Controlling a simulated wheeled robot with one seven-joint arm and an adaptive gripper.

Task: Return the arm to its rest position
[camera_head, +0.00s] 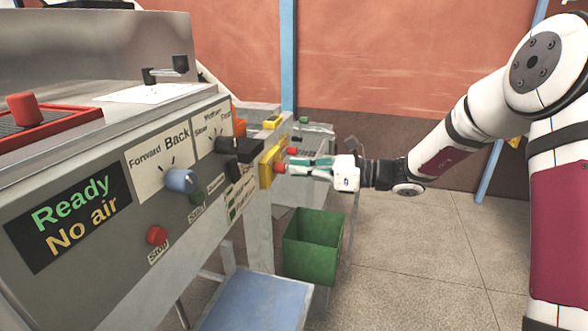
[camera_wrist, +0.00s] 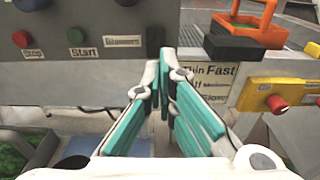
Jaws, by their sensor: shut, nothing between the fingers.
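My gripper (camera_head: 294,165) has teal-padded fingers and is shut with nothing between them. In the head view it is at the end of my white and dark red arm, which reaches in from the right. The fingers point left at the machine's front panel, close to a yellow button box (camera_head: 268,166). In the wrist view the fingertips (camera_wrist: 166,62) are in front of the panel, left of the yellow box (camera_wrist: 290,89) and its red button (camera_wrist: 276,103). I cannot tell whether the fingertips touch the panel.
The grey machine (camera_head: 90,215) fills the left, with a blue knob (camera_head: 181,180), a red stop button (camera_head: 156,235) and a "Ready / No air" display (camera_head: 70,217). A green bin (camera_head: 312,262) stands below my gripper. The floor (camera_head: 425,260) right of the bin is clear.

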